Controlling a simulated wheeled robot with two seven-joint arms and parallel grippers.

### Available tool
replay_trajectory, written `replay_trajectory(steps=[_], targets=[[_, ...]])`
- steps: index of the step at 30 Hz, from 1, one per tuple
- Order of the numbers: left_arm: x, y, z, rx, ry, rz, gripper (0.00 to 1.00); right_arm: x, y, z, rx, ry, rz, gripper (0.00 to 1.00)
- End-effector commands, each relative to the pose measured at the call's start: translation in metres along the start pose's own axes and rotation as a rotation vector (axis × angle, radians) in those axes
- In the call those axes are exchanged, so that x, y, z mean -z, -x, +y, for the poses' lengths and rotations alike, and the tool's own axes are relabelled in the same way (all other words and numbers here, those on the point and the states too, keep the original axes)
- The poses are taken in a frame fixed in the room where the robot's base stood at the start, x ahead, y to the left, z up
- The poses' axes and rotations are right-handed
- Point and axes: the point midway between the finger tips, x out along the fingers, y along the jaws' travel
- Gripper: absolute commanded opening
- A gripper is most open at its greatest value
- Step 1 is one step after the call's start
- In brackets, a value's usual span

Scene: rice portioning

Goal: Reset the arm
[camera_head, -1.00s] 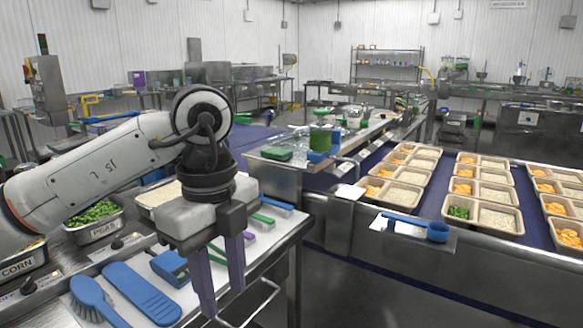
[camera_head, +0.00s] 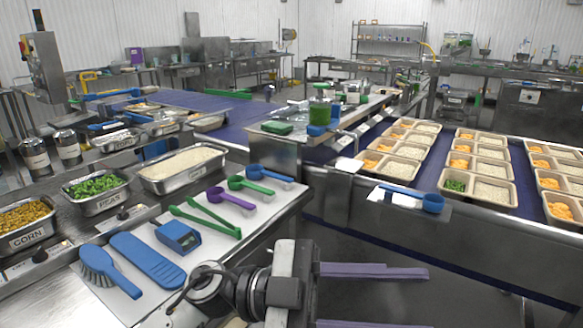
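My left gripper (camera_head: 395,298) is low in the bottom middle of the head view, beyond the front edge of the steel counter. Its two purple fingers point right and stand apart with nothing between them. The lower finger is partly cut off by the picture's bottom edge. Most of the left arm is out of view. My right gripper is not in view.
On the counter lie a blue brush (camera_head: 103,268), a blue flat tool (camera_head: 147,262), green tongs (camera_head: 207,221) and purple (camera_head: 231,199), green and blue scoops. Pans of corn (camera_head: 27,240), peas and rice stand behind.

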Motion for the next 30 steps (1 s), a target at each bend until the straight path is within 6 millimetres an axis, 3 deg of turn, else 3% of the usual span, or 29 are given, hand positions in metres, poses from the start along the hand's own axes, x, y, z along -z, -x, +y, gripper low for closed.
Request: replay_trajectory(steps=[2, 6, 8, 11, 14, 17, 21, 24, 27, 30], targets=[[-0.007, 0.017, -0.02, 0.252, 0.027, 0.05, 0.35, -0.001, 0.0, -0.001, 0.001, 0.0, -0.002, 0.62], [-0.043, 0.076, -0.045, 0.678, 0.087, 0.004, 0.35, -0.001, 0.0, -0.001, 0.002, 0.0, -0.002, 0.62], [-0.068, 0.11, -0.044, 0.847, 0.133, -0.062, 0.35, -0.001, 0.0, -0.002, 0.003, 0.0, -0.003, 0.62], [-0.113, 0.168, -0.022, 1.082, 0.225, -0.218, 0.35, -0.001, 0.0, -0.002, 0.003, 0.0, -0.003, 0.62], [-0.154, 0.218, 0.02, 1.245, 0.332, -0.393, 0.35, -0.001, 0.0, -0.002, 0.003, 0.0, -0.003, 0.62], [-0.187, 0.26, 0.076, 1.351, 0.451, -0.576, 0.35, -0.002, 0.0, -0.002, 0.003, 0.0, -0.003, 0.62], [-0.218, 0.303, 0.168, 1.421, 0.633, -0.83, 0.35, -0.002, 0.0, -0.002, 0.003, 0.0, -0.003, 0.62], [-0.227, 0.321, 0.234, 1.424, 0.761, -0.987, 0.35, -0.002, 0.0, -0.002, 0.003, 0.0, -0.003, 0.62], [-0.229, 0.331, 0.287, 1.406, 0.864, -1.103, 0.35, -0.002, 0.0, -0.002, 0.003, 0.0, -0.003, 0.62], [-0.227, 0.335, 0.322, 1.382, 0.935, -1.177, 0.35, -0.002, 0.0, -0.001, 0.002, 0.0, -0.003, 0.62]])
